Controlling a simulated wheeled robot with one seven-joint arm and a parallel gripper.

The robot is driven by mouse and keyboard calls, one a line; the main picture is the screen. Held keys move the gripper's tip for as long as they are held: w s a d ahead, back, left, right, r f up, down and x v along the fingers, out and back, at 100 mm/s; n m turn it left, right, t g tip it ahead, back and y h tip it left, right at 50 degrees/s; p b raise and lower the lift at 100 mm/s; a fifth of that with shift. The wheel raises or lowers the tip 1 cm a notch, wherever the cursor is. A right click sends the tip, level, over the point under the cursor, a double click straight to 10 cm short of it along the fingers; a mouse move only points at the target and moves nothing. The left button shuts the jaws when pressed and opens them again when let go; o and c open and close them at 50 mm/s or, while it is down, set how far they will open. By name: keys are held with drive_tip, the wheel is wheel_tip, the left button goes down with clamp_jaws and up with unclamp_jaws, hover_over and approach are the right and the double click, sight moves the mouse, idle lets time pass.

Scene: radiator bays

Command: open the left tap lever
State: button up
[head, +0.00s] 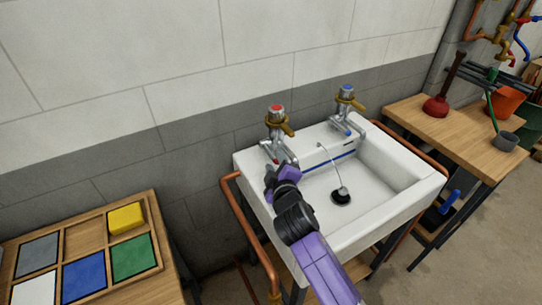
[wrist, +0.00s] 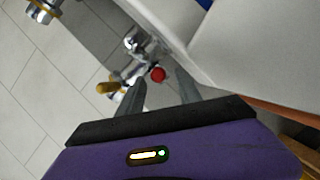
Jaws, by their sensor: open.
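The left tap (head: 277,116) is chrome with a red cap. Its brass lever (head: 286,128) points right and slightly toward the front in the head view. In the wrist view the nearer tap (wrist: 136,42) shows chrome parts, a yellowish piece (wrist: 108,88) and a red round piece (wrist: 157,74). My gripper (head: 280,172) is below and in front of the left tap, near the sink's back left corner. Its fingers also show in the wrist view (wrist: 168,100), spread apart with nothing held. Contact with the tap cannot be told.
The right tap (head: 346,100) has a blue cap and brass lever. The white sink (head: 408,190) holds a chained plug (head: 341,196). Copper pipe (head: 246,228) runs round it. A wooden tray with coloured squares (head: 100,262) stands left; a bench with a plunger (head: 437,104) stands right.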

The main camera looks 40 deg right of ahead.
sight(273, 155)
drive_tip(key=shift+x, duration=2.2)
drive_tip(key=shift+c, duration=0.2)
clamp_jaws()
